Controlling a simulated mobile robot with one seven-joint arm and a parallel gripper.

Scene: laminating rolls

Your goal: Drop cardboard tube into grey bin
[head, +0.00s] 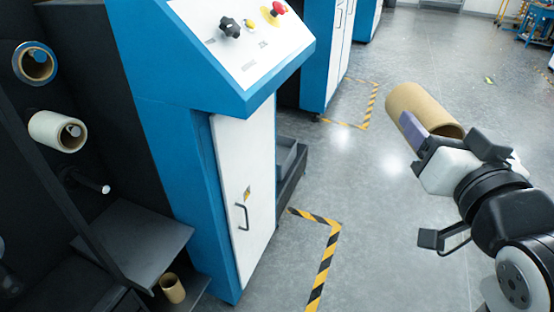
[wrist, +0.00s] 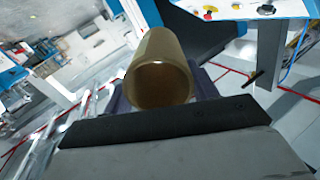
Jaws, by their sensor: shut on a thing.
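A brown cardboard tube (head: 420,107) is held in my gripper (head: 452,138), high over the floor at the right of the head view. In the wrist view the tube (wrist: 160,84) points away from me, its open end facing the camera, between the two fingers. The fingers are shut on its near end. A dark grey open container (head: 289,165), which looks like the grey bin, stands on the floor beside the blue and white machine, partly hidden by it. My gripper is well to the right of it and apart from it.
The blue machine (head: 165,130) with a white door and control panel fills the left middle. Rolls on spindles (head: 58,131) and a short cardboard tube (head: 172,288) on a low shelf are at the left. Yellow-black tape (head: 325,262) marks the grey floor, which is clear in the middle.

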